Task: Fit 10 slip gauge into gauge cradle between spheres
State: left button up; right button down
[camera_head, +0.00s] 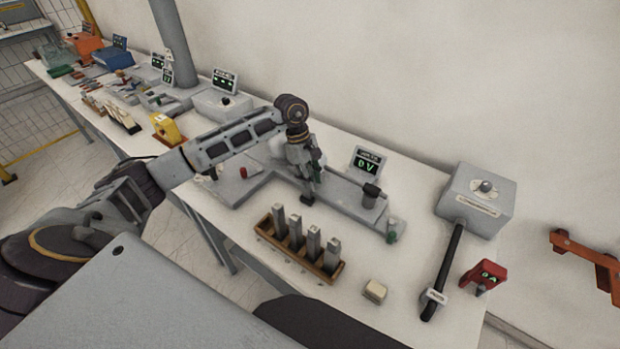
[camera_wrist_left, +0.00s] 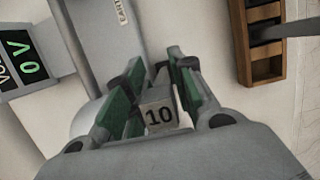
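My left gripper (camera_head: 309,197) points down over the long grey fixture (camera_head: 345,198), which I take to be the gauge cradle. In the left wrist view, the gripper's green-padded fingers (camera_wrist_left: 155,100) are closed on a pale block marked 10 (camera_wrist_left: 158,115), the 10 slip gauge. The spheres cannot be made out clearly. My right gripper is not in view.
A wooden rack (camera_head: 264,235) with several upright gauges stands in front of the fixture. A display (camera_head: 367,161) stands behind it.

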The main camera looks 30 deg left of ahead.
pick_arm(q)
jog(key=shift+o, duration=1)
jog(key=shift+r, duration=0.15)
jog(key=shift+r, duration=0.15)
jog(key=b+v, duration=0.2)
jog(key=v, duration=0.9)
jog(key=shift+r, duration=0.35)
jog(key=shift+a, duration=0.1)
